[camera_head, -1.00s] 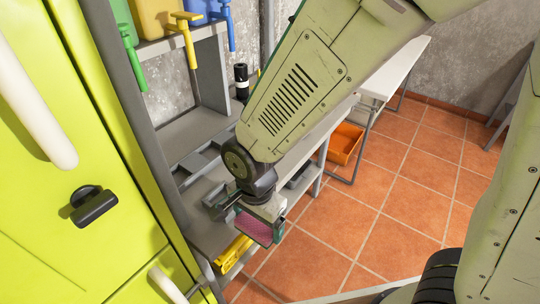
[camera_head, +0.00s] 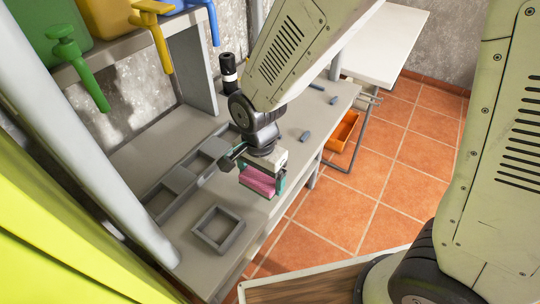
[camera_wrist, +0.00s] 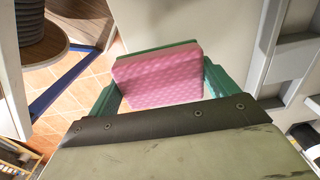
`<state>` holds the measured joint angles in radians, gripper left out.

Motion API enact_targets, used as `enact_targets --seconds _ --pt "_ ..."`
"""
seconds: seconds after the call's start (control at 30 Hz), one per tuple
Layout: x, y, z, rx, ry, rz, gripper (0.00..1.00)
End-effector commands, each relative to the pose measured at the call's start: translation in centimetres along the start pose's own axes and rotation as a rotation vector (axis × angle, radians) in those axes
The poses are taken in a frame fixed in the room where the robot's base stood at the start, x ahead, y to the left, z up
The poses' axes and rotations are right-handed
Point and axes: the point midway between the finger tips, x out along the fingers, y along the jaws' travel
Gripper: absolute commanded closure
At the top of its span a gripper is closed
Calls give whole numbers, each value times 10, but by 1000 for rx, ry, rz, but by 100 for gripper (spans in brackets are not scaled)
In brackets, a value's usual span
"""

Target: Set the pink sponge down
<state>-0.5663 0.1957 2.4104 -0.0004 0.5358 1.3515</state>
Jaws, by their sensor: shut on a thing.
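The pink sponge (camera_head: 258,181) is between the green fingers of my gripper (camera_head: 262,184), which is shut on it. In the head view the sponge is over the grey bench (camera_head: 205,262), near its front edge. I cannot tell how high above the bench it is. The wrist view shows the sponge's pink textured face (camera_wrist: 158,76) between the fingers, with pale bench top and floor tiles beyond it.
An empty grey square frame (camera_head: 218,231) lies on the bench, left of and below the gripper. A grey divided tray (camera_head: 180,178) lies further back. Small grey pieces (camera_head: 304,136) and a black cylinder (camera_head: 228,70) stand or lie beyond. An orange bin (camera_head: 342,131) is on the floor.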

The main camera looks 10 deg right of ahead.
Motion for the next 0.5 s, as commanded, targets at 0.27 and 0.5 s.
enact_targets --seconds 0.27,0.5 --pt "7 -24 -63 -3 0 1 36" --pt "9 -31 -84 -4 0 0 36"
